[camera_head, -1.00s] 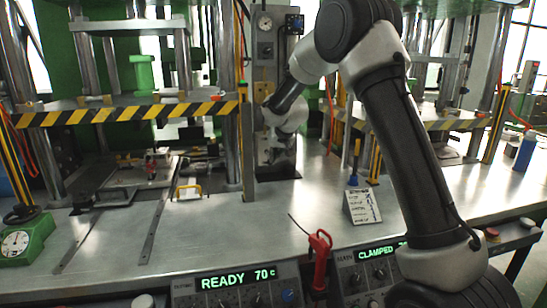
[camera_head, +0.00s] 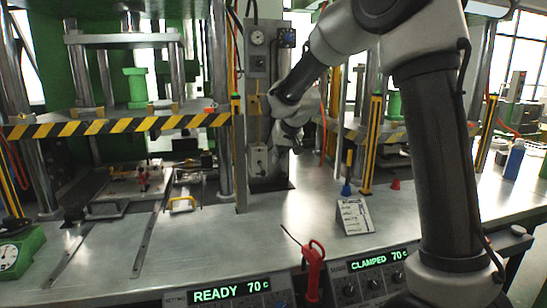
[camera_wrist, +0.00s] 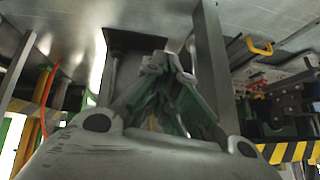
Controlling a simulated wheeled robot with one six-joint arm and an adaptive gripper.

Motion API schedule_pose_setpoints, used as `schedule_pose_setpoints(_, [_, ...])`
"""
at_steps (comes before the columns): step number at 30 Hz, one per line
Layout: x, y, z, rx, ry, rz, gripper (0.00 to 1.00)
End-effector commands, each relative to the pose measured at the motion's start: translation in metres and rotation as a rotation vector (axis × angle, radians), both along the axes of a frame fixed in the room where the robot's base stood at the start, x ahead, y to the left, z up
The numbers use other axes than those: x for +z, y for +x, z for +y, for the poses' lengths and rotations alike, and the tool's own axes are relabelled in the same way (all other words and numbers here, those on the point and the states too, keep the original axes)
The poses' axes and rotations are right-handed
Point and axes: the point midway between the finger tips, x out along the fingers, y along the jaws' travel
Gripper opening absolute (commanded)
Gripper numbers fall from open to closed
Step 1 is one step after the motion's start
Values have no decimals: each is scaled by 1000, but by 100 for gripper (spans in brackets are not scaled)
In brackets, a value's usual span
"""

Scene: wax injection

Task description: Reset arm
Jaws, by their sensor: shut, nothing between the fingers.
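My arm rises at the right of the head view, bends at the top and reaches back toward the control column (camera_head: 258,62) between the two presses. My gripper (camera_wrist: 166,64) shows in the wrist view with its fingertips together and nothing between them. In the head view its fingers are hard to make out beyond my wrist. It is apart from the yellow-handled metal mould (camera_head: 182,204), which sits on the bench to the left.
The left press has a striped guard bar (camera_head: 120,125). A card stand (camera_head: 354,216), a blue-based tool (camera_head: 347,188) and a blue bottle (camera_head: 514,160) stand on the bench (camera_head: 255,240). A red-handled tool (camera_head: 313,268) is at the front by the panels reading READY and CLAMPED.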

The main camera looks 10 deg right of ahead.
Motion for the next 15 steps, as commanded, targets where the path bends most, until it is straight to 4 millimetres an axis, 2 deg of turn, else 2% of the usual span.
schedule_pose_setpoints(15, [-3, -10, -2, 27, -29, 26, 0])
